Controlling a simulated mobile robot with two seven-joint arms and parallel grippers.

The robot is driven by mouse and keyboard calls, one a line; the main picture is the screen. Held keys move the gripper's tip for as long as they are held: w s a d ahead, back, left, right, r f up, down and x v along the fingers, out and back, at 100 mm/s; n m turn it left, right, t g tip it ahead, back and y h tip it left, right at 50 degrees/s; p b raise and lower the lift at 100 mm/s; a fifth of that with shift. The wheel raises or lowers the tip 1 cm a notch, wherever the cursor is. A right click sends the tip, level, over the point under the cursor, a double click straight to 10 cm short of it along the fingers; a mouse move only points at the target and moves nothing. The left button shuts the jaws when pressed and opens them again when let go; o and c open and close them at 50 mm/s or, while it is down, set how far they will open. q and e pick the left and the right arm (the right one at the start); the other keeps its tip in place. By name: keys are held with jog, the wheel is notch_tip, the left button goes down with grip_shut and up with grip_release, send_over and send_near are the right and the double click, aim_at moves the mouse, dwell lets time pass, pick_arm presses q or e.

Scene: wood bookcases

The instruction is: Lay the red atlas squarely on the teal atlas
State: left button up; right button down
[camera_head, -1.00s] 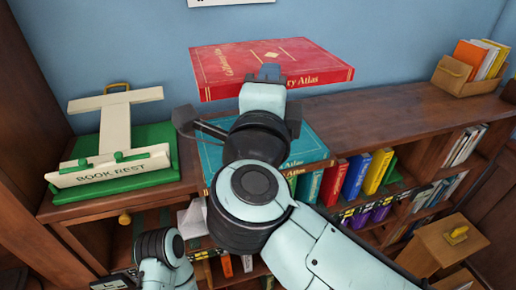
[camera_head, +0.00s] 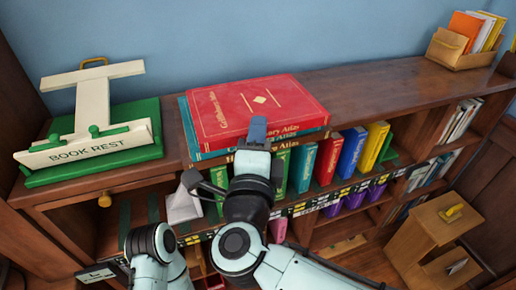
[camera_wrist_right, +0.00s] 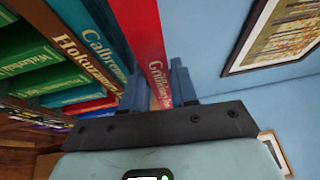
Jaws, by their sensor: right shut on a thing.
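The red atlas (camera_head: 262,100) lies flat over the teal atlas (camera_head: 186,128) on the bookcase top. A teal strip shows along its left side and front, so the teal atlas sticks out slightly to the left. My right gripper (camera_head: 257,131) is shut on the red atlas's front spine edge. In the right wrist view the red spine (camera_wrist_right: 143,45) is between the fingers (camera_wrist_right: 158,85), beside the teal spine (camera_wrist_right: 103,35). A thin dark line separates the two spines there; I cannot tell whether they touch fully. My left gripper is out of view.
A brown book (camera_wrist_right: 72,40) lies under the teal atlas. A cream and green book rest (camera_head: 95,135) stands at left. A wooden box with files (camera_head: 462,45) is at far right. The top (camera_head: 385,88) between is clear. Coloured books (camera_head: 328,158) stand below.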

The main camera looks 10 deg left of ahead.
jog(key=shift+f, duration=1.2)
jog(key=shift+f+b, duration=0.15)
jog(key=shift+b, duration=0.2)
jog(key=c, duration=0.9)
grip_release()
jog(key=shift+f, duration=0.1)
